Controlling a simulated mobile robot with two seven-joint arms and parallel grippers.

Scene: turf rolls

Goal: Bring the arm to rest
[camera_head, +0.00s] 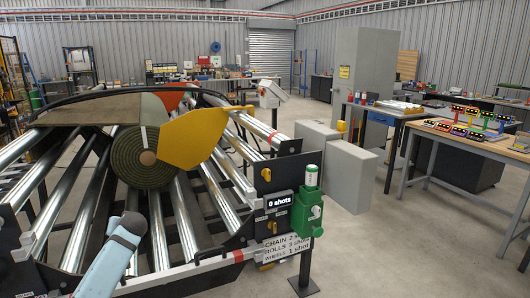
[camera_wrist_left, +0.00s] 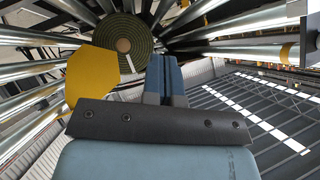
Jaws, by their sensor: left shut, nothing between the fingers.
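My left gripper (camera_head: 134,220) reaches in from the lower left in the head view, in front of the metal rollers. Its blue-grey fingers also show in the left wrist view (camera_wrist_left: 164,72), closed together with nothing between them. The green turf roll (camera_head: 142,172) lies among the rollers, its coiled end facing me, beyond the gripper and apart from it in the head view. The turf roll also shows at the top of the left wrist view (camera_wrist_left: 112,34). My right gripper is in neither view.
A yellow plate (camera_head: 193,138) stands beside the roll. Grey cabinets (camera_head: 345,170) and a workbench (camera_head: 485,150) stand at right. Floor between them is clear.

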